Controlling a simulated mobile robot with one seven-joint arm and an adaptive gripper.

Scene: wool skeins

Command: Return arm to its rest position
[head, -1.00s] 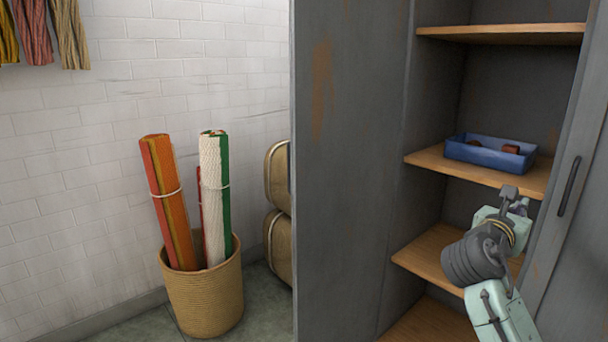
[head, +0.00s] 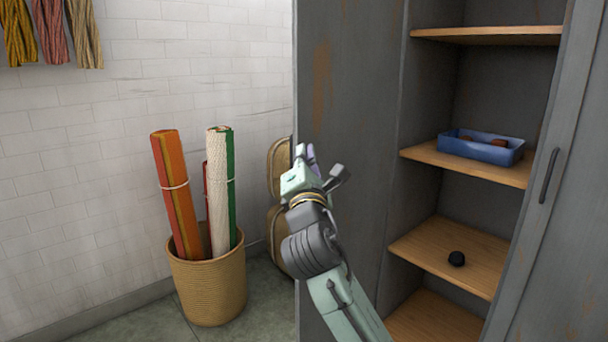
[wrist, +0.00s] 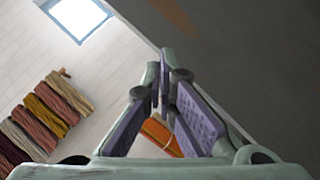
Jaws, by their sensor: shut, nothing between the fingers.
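My gripper (head: 308,152) is at the end of my raised arm, in front of the grey cabinet's left side panel (head: 350,90) in the head view. In the wrist view my gripper (wrist: 163,72) shows its purple-padded fingers meeting at the tips, with nothing held between them. The arm is clear of the cabinet shelves.
A woven basket (head: 208,285) of rolled rugs stands left. Wool skeins (wrist: 47,105) hang on the wall.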

